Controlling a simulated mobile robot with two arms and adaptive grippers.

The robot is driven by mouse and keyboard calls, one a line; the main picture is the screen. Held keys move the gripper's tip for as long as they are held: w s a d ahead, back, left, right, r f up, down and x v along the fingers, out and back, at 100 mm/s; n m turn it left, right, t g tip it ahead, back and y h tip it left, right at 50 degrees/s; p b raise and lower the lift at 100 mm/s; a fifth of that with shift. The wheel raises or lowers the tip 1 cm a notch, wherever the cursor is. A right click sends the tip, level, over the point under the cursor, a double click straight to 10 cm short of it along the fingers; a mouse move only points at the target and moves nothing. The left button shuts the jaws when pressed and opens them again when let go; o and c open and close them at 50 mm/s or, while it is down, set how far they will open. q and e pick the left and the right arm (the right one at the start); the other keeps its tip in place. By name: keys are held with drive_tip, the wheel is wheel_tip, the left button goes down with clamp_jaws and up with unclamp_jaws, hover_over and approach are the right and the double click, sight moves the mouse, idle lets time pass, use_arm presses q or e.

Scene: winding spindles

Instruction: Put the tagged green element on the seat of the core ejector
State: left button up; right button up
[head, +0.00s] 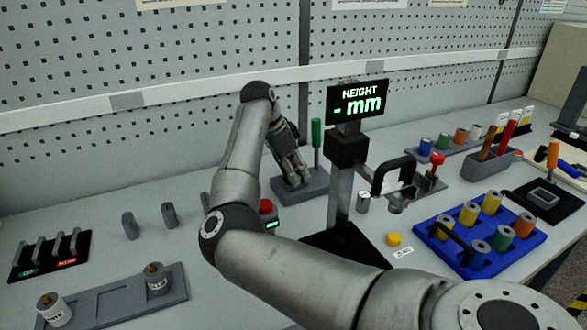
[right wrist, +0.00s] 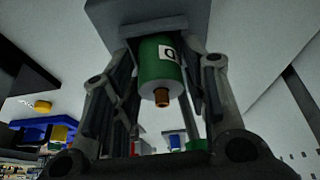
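The green element (right wrist: 158,64) shows in the right wrist view, with a white tag bearing a dark letter and a copper-coloured core tip at its near end. My right gripper (right wrist: 160,75) has its fingers on both sides of it and appears shut on it. In the head view my right gripper (head: 293,168) points down over the grey base (head: 311,188) of a green-handled device, apparently the core ejector; the element is hidden there. The grey block (right wrist: 190,14) lies just beyond the element in the wrist view; I cannot tell whether they touch. My left gripper is not in view.
A height gauge (head: 340,195) stands just right of the gripper, with a red-topped button box (head: 267,209) in front. A blue tray (head: 433,238) of spindles is at right. A grey holder (head: 108,305) is front left. Small grey pieces (head: 130,226) stand on the table.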

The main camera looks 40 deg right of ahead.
drive_tip(key=shift+o, duration=0.6)
drive_tip(key=shift+r, duration=0.1)
drive_tip(key=v, duration=1.2)
